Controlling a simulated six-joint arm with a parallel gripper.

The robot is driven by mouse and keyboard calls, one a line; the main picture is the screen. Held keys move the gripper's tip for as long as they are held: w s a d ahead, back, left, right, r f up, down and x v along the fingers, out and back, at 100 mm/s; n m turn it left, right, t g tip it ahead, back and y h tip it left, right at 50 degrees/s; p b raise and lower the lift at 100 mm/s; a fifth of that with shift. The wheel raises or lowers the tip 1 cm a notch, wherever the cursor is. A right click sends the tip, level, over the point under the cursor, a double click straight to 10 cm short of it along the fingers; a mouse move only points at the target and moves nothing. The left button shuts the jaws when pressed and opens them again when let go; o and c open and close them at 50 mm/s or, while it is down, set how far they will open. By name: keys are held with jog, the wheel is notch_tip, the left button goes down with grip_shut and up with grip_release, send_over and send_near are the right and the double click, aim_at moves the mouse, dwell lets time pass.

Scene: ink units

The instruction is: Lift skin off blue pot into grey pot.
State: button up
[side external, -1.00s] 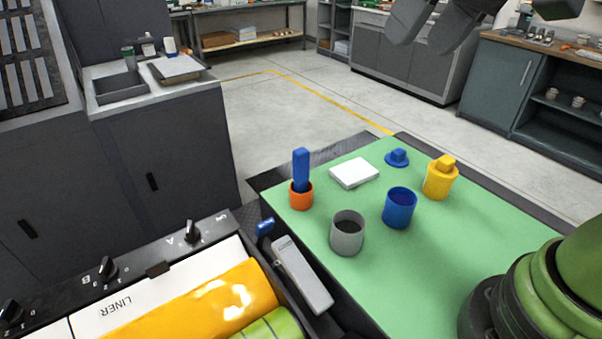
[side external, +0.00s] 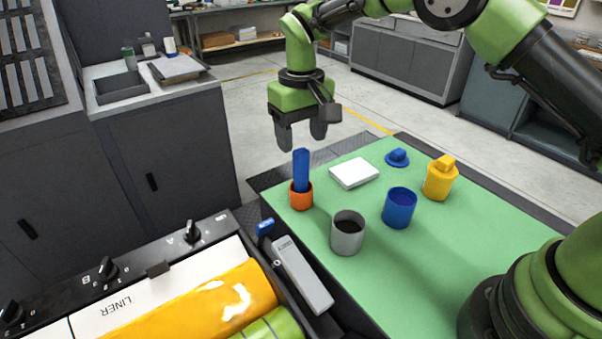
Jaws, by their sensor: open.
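The blue pot (side external: 399,209) stands open on the green mat, its lid (side external: 397,158) lying behind it near the back edge. The inside of the blue pot looks dark blue; I cannot make out a skin on it. The grey pot (side external: 347,235) stands open to its left and nearer, dark inside. A blue tool (side external: 301,169) stands upright in a small orange cup (side external: 301,197) at the left.
A white slab (side external: 354,172) lies behind the pots. The mat's (side external: 460,240) right side is clear.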

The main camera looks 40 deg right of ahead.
aim_at(301, 150)
notch_tip(301, 150, down, 6)
jog(key=shift+w+d+f, duration=0.15)
jog(key=shift+f, duration=0.05)
jog(key=c, duration=1)
jog(key=r, duration=0.6)
jog(key=d+r, duration=0.1)
jog(key=r, duration=0.3)
jog(key=shift+s, duration=0.25)
jog(key=s+d+r+g+h, duration=0.2)
jog(key=s+d+g, duration=0.1)
jog(key=s+d, duration=0.75)
jog(key=w+a+x, duration=0.1)
jog(key=x, duration=0.8)
jog(key=shift+a+f, duration=0.4)
jog(key=shift+f, duration=0.15)
